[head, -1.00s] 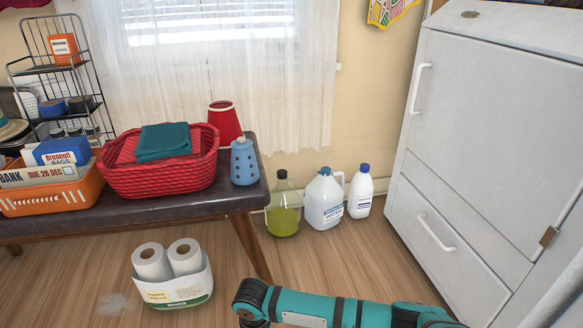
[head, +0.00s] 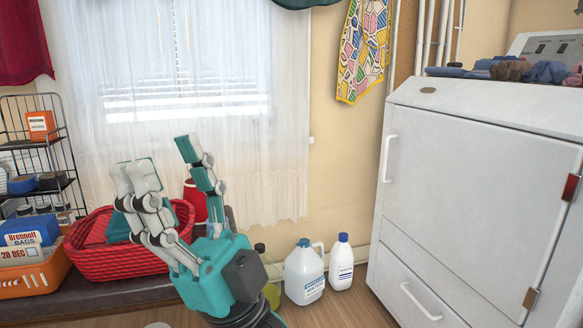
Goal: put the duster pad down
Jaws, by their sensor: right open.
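My right gripper (head: 165,160) is raised in front of the bench, its teal-tipped fingers spread apart and pointing up. Nothing shows between the fingers. I cannot pick out a duster pad for certain. A teal folded cloth (head: 117,230) lies in the red woven basket (head: 105,263) on the dark bench (head: 100,297), partly hidden behind the gripper's fingers. My left gripper is not in view.
An orange basket (head: 32,280) with boxes stands at the left, before a wire rack (head: 70,150). A red cup (head: 189,200) is partly hidden. White jugs (head: 304,274) stand on the floor beside the white cabinet (head: 470,190). Some floor (head: 345,308) is clear.

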